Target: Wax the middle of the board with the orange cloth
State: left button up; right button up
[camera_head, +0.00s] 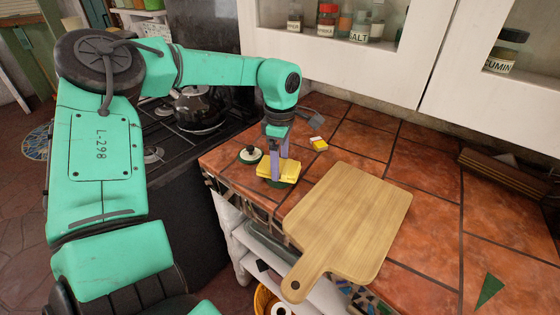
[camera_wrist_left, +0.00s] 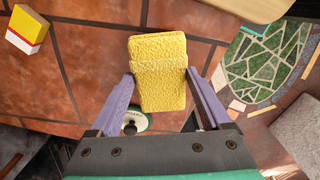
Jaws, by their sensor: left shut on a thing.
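A textured yellow cloth (camera_head: 279,169), yellow rather than orange, is held by my left gripper (camera_head: 279,178). In the left wrist view the cloth (camera_wrist_left: 160,75) sits folded between the two purple fingers (camera_wrist_left: 160,100), which are shut on it. My right gripper is out of view.
A round green-and-white lid-like thing (camera_head: 250,154) lies left of the cloth. A small yellow, red and white box (camera_head: 318,143) stands behind. A dark kettle (camera_head: 200,107) is on the stove at left. A brown wooden block (camera_head: 505,170) lies far right. Tiles right of the board are mostly clear.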

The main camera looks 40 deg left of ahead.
pick_arm(q)
jog(key=shift+r+p, duration=2.4)
jog(key=shift+r, duration=1.15)
jog(key=shift+f, duration=0.1)
